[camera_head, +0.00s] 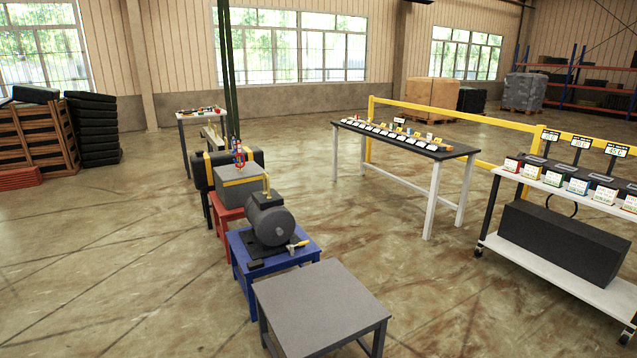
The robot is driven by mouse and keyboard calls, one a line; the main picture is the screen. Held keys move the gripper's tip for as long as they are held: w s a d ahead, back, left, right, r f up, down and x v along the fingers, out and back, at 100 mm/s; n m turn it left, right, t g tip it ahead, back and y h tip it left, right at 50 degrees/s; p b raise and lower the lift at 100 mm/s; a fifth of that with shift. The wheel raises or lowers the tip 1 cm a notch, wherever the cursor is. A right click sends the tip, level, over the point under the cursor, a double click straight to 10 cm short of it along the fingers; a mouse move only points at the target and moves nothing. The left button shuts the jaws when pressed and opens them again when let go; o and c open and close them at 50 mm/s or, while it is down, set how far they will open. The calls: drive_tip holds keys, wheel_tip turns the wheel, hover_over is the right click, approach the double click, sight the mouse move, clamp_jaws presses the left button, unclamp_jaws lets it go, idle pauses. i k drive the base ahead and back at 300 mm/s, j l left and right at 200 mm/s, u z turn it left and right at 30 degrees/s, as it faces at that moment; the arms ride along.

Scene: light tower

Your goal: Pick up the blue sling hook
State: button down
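I cannot single out a blue sling hook with certainty. A small red-and-blue piece of lifting gear (239,155) stands or hangs at the top of a grey block with a yellow band (238,187), left of centre. It is too small to tell its parts apart. Small coloured items (201,110) lie on a far small table and are also too small to identify. My gripper is not in view.
A dark motor (271,222) sits on a blue stand (240,262). An empty grey table (318,304) is in front. A long dark-topped table (440,151) and a white cart (570,267) stand right, before a yellow rail (450,117).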

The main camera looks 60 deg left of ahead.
sight(233, 141)
drive_tip(key=u, duration=2.05)
drive_tip(key=i+j, duration=0.2)
drive_tip(key=i+j+z, duration=0.2)
drive_tip(key=i+z, duration=0.2)
drive_tip(key=i+j+z, duration=0.4)
drive_tip(key=i+l+z, duration=0.2)
drive_tip(key=i+z, duration=1)
drive_tip(key=i, duration=1.8)
drive_tip(key=i+u, duration=0.45)
drive_tip(key=i+l+u, duration=0.3)
drive_tip(key=i+u, duration=0.15)
drive_tip(key=i, duration=0.15)
